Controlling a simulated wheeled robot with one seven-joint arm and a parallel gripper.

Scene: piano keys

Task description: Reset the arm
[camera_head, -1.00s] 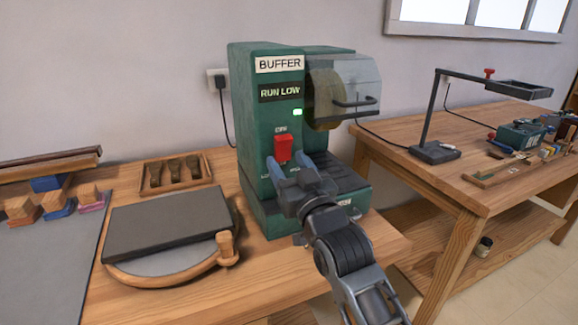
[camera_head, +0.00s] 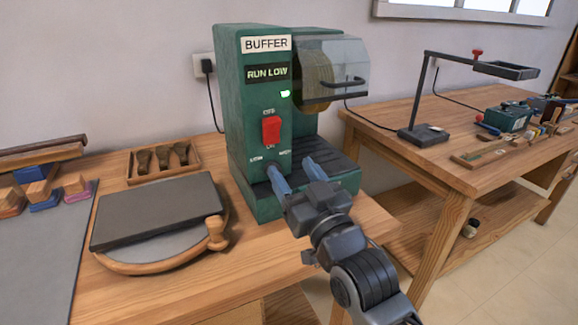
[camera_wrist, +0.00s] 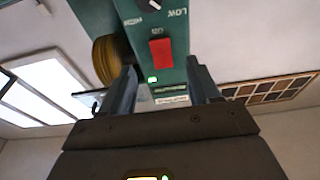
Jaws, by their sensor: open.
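My gripper (camera_head: 295,172) is open and empty in the head view, its two blue-grey fingers in front of the lower part of the green buffer machine (camera_head: 240,140). The machine's red switch (camera_head: 271,130) sits just above the fingers. The display reads "RUN LOW" and a small green light (camera_head: 285,94) is lit. In the wrist view the two fingers (camera_wrist: 160,88) are spread apart, with the red switch (camera_wrist: 161,52) seen between and beyond them. A dial (camera_wrist: 153,5) shows at the top edge there.
A clear guard (camera_head: 345,70) covers the buffing wheel at the machine's right. A dark slab (camera_head: 155,210) on a round wooden-rimmed board and a wooden tray (camera_head: 135,181) stand left. A second bench (camera_head: 470,165) with a lamp stand (camera_head: 425,134) is at right.

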